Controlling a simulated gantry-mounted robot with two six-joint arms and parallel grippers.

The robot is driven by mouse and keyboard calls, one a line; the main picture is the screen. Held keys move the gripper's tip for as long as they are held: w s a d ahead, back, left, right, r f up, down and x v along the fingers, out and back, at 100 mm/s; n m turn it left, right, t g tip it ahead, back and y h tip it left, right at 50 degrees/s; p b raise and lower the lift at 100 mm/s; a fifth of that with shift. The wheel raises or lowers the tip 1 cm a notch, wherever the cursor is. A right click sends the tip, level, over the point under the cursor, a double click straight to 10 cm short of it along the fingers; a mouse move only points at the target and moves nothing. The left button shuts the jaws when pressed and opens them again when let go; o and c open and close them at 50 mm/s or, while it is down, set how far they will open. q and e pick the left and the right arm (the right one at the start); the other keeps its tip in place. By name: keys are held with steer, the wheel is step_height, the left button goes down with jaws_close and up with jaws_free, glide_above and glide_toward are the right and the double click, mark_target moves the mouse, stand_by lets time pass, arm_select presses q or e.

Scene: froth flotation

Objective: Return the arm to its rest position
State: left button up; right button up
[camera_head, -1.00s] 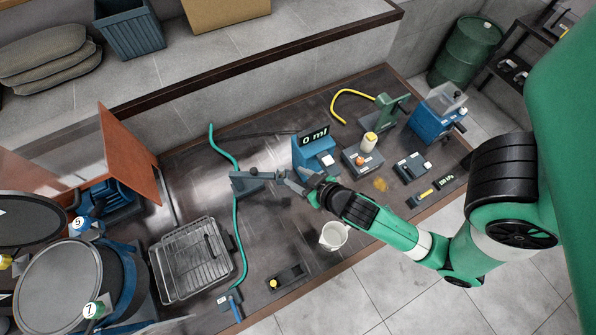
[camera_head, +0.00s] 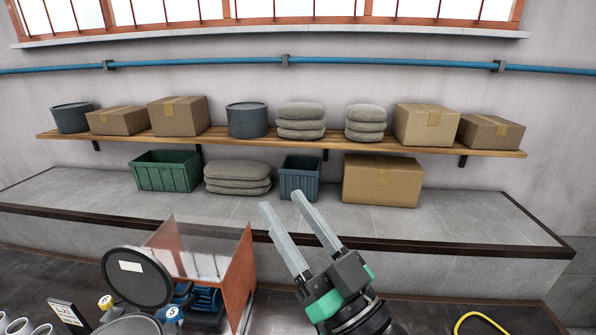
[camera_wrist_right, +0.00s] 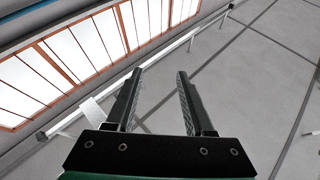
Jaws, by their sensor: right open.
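My right gripper (camera_head: 285,203) is raised in the head view, with its two pale fingers apart and nothing between them. The green and black wrist comes up from the bottom edge, right of the middle. In the right wrist view the open gripper (camera_wrist_right: 157,72) points towards the windows (camera_wrist_right: 85,50) and grey wall, with an empty gap between the dark fingers. It touches nothing that I can see. My left gripper is in neither current view.
The dark workbench (camera_head: 440,312) runs along the bottom, with an orange-brown panelled machine (camera_head: 250,265) left of my gripper. A grey ledge (camera_head: 460,220) behind holds crates, sacks and a cardboard box (camera_head: 382,181). A wooden shelf (camera_head: 350,146) above carries boxes, tubs and sacks.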

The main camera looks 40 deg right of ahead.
steer(key=s+a+r+n+t+y+p, duration=0.1)
steer(key=s+a+r+t+y+p, duration=0.2)
steer(key=r, duration=0.8)
steer(key=s+a+r+n+t+y+p, duration=0.1)
steer(key=s+r+n+p, duration=0.3)
steer(key=r, duration=0.8)
step_height(320, 180, down, 22)
steer(key=m+b, duration=0.2)
steer(key=b, duration=1.8)
steer(key=shift+w, duration=0.45)
